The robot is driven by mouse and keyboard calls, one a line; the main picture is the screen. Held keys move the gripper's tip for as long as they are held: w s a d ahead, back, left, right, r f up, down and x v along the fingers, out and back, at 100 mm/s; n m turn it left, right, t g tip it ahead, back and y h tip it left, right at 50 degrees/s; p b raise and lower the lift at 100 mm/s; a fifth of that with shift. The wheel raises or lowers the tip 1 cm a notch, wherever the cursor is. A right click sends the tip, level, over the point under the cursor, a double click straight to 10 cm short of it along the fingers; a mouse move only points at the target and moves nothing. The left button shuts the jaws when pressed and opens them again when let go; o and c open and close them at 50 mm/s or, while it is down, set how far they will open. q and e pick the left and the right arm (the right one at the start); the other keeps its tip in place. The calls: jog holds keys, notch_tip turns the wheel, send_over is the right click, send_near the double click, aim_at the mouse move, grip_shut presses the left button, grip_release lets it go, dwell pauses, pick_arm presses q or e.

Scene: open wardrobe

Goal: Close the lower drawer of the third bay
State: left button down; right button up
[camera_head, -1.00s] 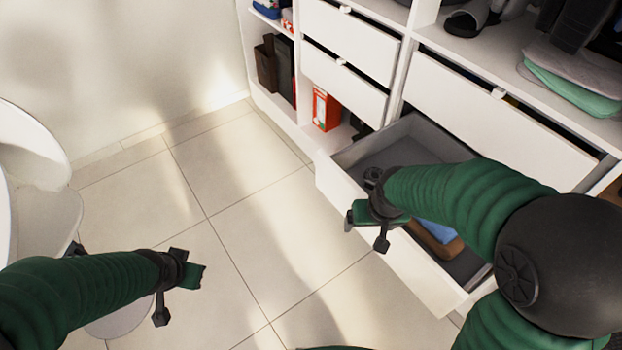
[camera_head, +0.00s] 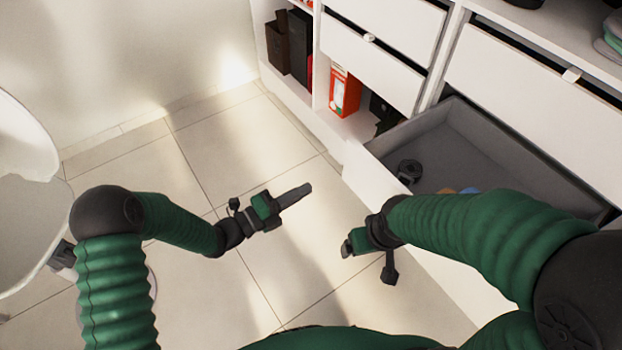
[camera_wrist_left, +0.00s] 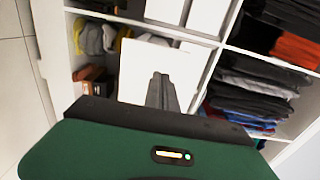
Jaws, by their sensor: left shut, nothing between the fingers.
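The open lower drawer (camera_head: 462,160) juts out from the white wardrobe at the right in the head view. It has a white front and a grey inside. My right arm covers part of its front and inside. My left gripper (camera_head: 306,189) is shut and empty, over the floor left of the drawer and apart from it, pointing up and right. In the left wrist view its fingers (camera_wrist_left: 161,92) show in front of white panels. My right gripper (camera_head: 349,246) is beside the drawer's front; its jaws are too unclear to read.
A dark round item (camera_head: 408,170) lies in the drawer. A shut drawer front (camera_head: 530,95) is above it. A red box (camera_head: 344,92) stands in the bay to the left. A white chair-like object (camera_head: 25,150) is at the far left. Tiled floor (camera_head: 210,150) between is clear.

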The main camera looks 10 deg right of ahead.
aim_at(350, 165)
pick_arm(q)
jog(key=b+x, duration=0.1)
jog(key=x, duration=0.4)
jog(key=b+x, duration=0.1)
jog(key=x, duration=0.5)
jog(key=shift+w+d+f+b, duration=0.2)
jog(key=shift+w+d+b, duration=0.05)
jog(key=shift+b, duration=0.05)
jog(key=shift+w+d, duration=0.2)
jog(key=shift+d, duration=0.45)
jog(key=shift+a, duration=0.1)
